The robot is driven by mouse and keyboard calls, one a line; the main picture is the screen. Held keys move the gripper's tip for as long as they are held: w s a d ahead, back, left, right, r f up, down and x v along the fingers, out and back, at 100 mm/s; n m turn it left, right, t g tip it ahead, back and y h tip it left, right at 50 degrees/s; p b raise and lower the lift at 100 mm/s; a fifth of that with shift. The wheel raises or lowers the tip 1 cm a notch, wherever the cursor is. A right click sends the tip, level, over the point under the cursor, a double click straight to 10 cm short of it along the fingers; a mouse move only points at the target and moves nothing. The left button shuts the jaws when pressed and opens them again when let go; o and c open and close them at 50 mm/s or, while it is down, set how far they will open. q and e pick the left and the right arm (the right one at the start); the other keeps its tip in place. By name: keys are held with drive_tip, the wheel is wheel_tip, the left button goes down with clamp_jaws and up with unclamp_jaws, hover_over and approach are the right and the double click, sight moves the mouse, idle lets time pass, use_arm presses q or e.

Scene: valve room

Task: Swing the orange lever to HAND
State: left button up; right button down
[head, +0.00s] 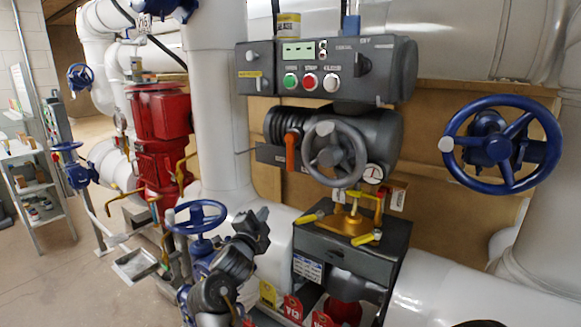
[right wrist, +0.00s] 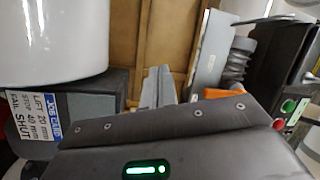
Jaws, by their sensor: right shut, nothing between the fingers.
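The orange lever (head: 291,150) hangs down at the left end of the grey actuator (head: 378,130), beside its handwheel. A dark flat plate (head: 268,155) sits behind the lever; its marking cannot be read. In the right wrist view, part of the lever (right wrist: 222,92) shows past the edge of my gripper housing. My right gripper (head: 262,217) is below and left of the lever in the head view, apart from it. Its fingers (right wrist: 158,86) are together and empty. My left gripper is not in view.
A grey handwheel (head: 335,152) stands just right of the lever. Above is a control box (head: 325,70) with buttons and a knob. Below is a grey box (head: 350,245) with yellow-handled brass fittings. A white vertical pipe (head: 218,110) and a blue handwheel (head: 197,217) stand left.

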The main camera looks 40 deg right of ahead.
drive_tip(key=s+a+r+m+g, duration=0.1)
drive_tip(key=s+r+m+g, duration=0.2)
drive_tip(key=r+m+g, duration=0.3)
drive_tip(key=s+a+r+m+g, duration=0.1)
drive_tip(key=s+r+m+g, duration=0.2)
drive_tip(key=r+m+g, duration=0.2)
wheel_tip(320, 180, up, 3)
drive_tip(key=shift+s+a+r+m+g+h, duration=0.1)
drive_tip(key=shift+s+a+m+g+h, duration=0.25)
drive_tip(key=shift+m, duration=0.35)
drive_tip(key=shift+w+d, duration=0.1)
drive_tip(key=shift+d, duration=0.15)
